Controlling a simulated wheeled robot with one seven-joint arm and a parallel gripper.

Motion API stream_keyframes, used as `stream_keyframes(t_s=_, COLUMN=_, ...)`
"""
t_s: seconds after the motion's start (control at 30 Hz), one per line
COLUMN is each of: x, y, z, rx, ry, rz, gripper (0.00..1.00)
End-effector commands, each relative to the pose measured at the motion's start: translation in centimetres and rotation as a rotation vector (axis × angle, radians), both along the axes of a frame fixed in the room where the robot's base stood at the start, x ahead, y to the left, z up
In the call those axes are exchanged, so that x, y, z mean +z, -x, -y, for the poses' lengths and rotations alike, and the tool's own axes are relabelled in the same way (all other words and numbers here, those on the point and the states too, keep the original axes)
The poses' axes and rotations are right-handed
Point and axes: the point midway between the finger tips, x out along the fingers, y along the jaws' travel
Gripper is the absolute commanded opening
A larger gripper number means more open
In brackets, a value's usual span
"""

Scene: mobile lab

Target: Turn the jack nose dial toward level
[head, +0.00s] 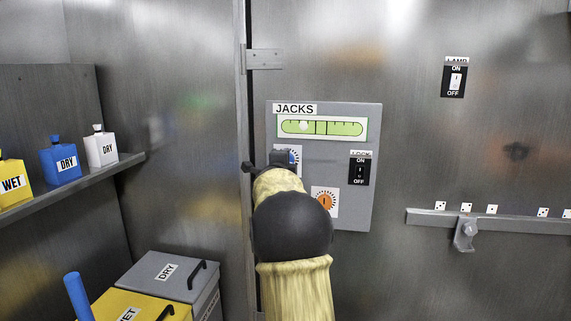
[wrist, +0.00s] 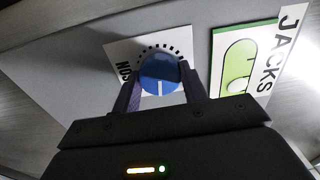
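The jack panel (head: 345,205) is a grey box marked JACKS on the metal wall. Its green level vial (head: 330,127) has a pale bubble left of the centre marks. The vial also shows in the wrist view (wrist: 236,62). The blue nose dial (wrist: 160,72) sits on a white scale card, with its white line toward the bottom of the wrist view. My gripper (wrist: 161,80) has one finger on each side of this dial, with no clear gap seen. In the head view my gripper (head: 268,166) hides most of the dial.
An orange dial (head: 325,202) and a LOCK switch (head: 360,170) are close by on the panel. A LAMP switch (head: 454,80) and a rail (head: 500,222) are to the right. Bottles stand on a left shelf (head: 75,187); a grey DRY bin (head: 160,275) is below.

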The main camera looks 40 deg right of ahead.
Motion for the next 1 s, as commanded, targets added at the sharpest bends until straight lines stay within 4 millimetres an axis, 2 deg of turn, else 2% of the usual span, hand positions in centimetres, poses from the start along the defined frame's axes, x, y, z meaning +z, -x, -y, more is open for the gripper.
stream_keyframes(t_s=0.03, x=-0.1, y=0.0, z=0.0, rx=-0.001, ry=-0.002, rz=-0.003, gripper=0.51)
stream_keyframes(t_s=0.1, x=-0.1, y=0.0, z=0.0, rx=-0.001, ry=-0.001, rz=-0.002, gripper=0.64)
stream_keyframes(t_s=0.57, x=-0.1, y=0.6, z=-0.7, rx=0.0, ry=0.0, rz=-0.001, gripper=0.65)
stream_keyframes(t_s=0.77, x=-0.1, y=2.3, z=-2.8, rx=0.002, ry=0.001, rz=-0.001, gripper=0.65)
stream_keyframes(t_s=1.0, x=-0.1, y=5.2, z=-6.2, rx=0.002, ry=0.0, rz=0.0, gripper=0.65)
